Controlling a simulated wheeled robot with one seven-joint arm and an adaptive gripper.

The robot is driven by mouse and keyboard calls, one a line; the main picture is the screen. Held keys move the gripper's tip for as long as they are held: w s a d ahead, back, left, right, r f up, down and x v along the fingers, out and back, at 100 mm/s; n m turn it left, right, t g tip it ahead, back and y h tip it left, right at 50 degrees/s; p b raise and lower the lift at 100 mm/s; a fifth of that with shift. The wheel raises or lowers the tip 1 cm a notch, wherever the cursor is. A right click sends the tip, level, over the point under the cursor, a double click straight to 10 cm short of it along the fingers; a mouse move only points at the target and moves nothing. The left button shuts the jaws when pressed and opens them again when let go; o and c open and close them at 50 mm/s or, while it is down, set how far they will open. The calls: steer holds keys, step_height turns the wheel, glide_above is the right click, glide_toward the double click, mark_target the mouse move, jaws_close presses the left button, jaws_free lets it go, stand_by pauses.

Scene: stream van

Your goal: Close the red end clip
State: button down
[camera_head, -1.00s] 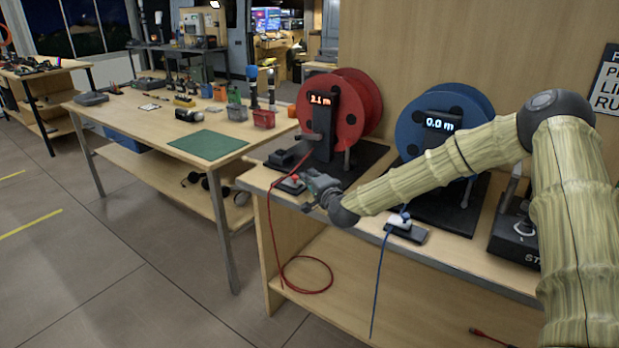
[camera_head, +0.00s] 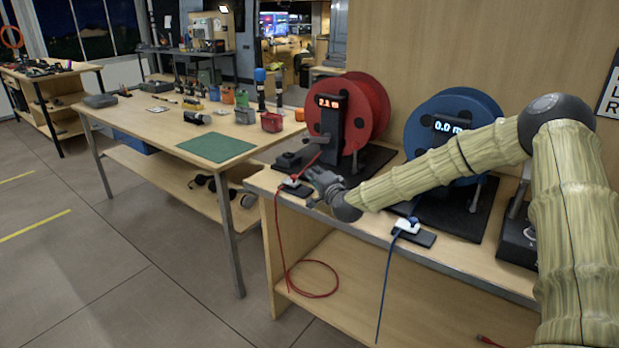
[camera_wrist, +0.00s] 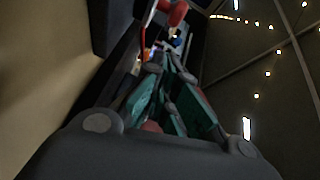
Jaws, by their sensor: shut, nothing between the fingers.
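The red end clip (camera_head: 292,184) is a small dark base with a pale top and a bit of red, at the left front of the reel bench. The red cable (camera_head: 277,225) passes over it and hangs down the bench front. My gripper (camera_head: 313,187) is shut and empty, just right of the clip; I cannot tell whether they touch. In the wrist view, a red knob-like part (camera_wrist: 177,14) shows past the fingers (camera_wrist: 166,75). The angle of the clip's lever is too small to read.
The red reel (camera_head: 369,115) reads about 2.1 m and stands behind my gripper. The blue reel (camera_head: 425,130) and a blue-cable clip (camera_head: 408,226) are to the right. A table with a green mat (camera_head: 216,147) stands left. Air left of the bench is free.

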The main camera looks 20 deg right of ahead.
steer(key=shift+s+d, duration=0.1)
steer(key=shift+d, duration=0.6)
steer(key=s, duration=1)
steer(key=shift+d+r, duration=0.2)
steer(key=shift+r, duration=0.15)
steer(key=shift+s+f, duration=0.1)
